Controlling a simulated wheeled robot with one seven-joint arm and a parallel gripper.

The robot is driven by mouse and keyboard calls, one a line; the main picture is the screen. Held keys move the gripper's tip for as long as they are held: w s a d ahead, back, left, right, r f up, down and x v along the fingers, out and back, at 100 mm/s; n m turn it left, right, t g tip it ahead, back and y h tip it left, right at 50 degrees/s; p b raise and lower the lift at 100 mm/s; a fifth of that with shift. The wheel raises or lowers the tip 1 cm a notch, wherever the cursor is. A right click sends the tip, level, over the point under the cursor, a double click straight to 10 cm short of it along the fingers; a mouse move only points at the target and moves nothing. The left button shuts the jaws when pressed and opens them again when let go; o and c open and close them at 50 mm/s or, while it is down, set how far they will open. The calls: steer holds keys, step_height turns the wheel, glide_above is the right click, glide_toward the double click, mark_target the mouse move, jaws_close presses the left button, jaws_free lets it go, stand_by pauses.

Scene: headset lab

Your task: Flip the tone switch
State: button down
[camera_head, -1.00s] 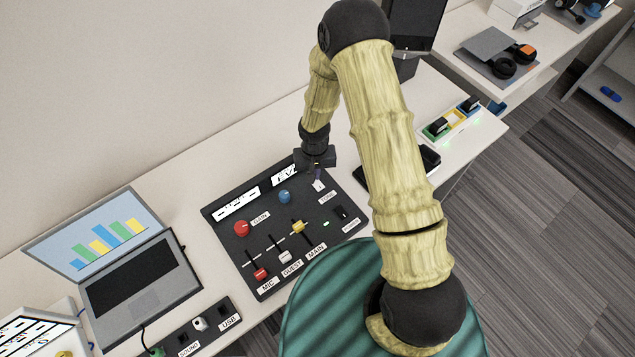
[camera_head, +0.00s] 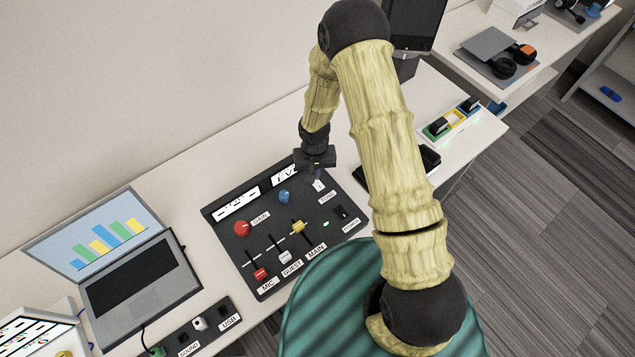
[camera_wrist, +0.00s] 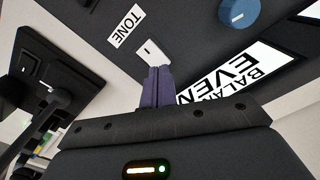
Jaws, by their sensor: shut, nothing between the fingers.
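The tone switch (camera_wrist: 150,52) is a small white rocker beside a white TONE label (camera_wrist: 126,26) on the dark mixer panel. In the head view the tone switch (camera_head: 318,186) is at the panel's upper right, partly behind my gripper (camera_head: 317,172). In the wrist view my gripper (camera_wrist: 157,72) is shut and empty, with its purple fingertips right at the edge of the switch. I cannot tell whether they touch it.
The panel (camera_head: 232,270) also carries a red gain knob (camera_head: 242,228), a blue knob (camera_head: 284,196), several sliders and a black power switch (camera_head: 341,212). A laptop (camera_head: 135,285) stands to the left. A black device (camera_wrist: 60,75) is left in the wrist view.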

steer(key=shift+f+b, duration=0.7)
steer(key=shift+f, duration=0.2)
stand_by(0.5)
steer(key=shift+r, duration=0.1)
steer(key=shift+r+p, duration=2.4)
steer(key=shift+r, duration=1)
steer(key=s+d+r+t, duration=0.1)
steer(key=s+d+r, duration=0.3)
steer(key=r, duration=0.4)
steer(key=s+d+r, duration=0.4)
steer(key=d+r, duration=0.1)
steer(key=r, duration=0.4)
steer(key=s+d+r+t, duration=0.1)
steer(key=s+d+r, duration=0.3)
steer(key=r, duration=0.4)
steer(key=shift+s+d+r+m+t, duration=0.15)
steer(key=shift+s+d+m+t, duration=0.15)
steer(key=shift+m, duration=0.1)
